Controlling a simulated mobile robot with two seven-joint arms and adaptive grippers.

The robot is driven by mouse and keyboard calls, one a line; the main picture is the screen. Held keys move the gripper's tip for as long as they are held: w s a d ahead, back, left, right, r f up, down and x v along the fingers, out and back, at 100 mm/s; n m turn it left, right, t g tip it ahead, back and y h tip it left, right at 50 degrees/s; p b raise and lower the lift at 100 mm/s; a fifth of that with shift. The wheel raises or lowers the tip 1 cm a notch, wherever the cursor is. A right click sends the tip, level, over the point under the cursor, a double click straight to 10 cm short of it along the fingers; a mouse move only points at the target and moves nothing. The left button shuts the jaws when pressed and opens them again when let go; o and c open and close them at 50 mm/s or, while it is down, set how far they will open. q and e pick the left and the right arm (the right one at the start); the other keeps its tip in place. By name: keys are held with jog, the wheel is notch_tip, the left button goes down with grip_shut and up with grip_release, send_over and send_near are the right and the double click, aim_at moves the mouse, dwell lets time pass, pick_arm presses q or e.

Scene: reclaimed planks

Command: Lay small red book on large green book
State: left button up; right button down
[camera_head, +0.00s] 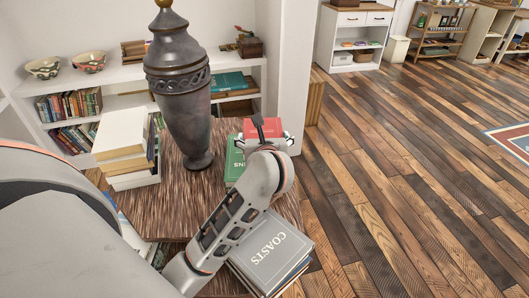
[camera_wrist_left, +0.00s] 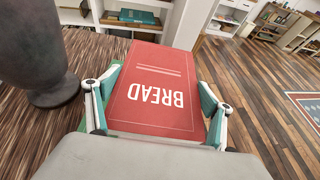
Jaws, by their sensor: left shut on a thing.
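The small red book (camera_wrist_left: 160,88), titled BREAD, lies cover up between the fingers of my left gripper (camera_wrist_left: 157,112) in the left wrist view. The fingers are shut on its two long sides. In the head view the red book (camera_head: 263,127) shows just beyond my left gripper (camera_head: 267,143). The large green book (camera_head: 234,160) lies on the wooden table, partly under my left arm and the red book. A strip of green also shows left of the red book in the wrist view. I cannot tell whether the two books touch. My right gripper is not seen.
A dark grey urn (camera_head: 183,95) stands on the table (camera_head: 180,205) left of the green book. A stack of pale books (camera_head: 125,150) is further left. A grey COASTS book (camera_head: 273,252) tops a stack at the near right. Shelves (camera_head: 100,82) stand behind.

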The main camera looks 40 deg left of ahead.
pick_arm(q)
notch_tip(320, 180, down, 5)
jog(key=shift+f+b, duration=0.1)
jog(key=shift+b, duration=0.4)
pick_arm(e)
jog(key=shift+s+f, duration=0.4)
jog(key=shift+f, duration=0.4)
pick_arm(q)
jog(key=shift+f, duration=0.1)
jog(key=o, duration=1.3)
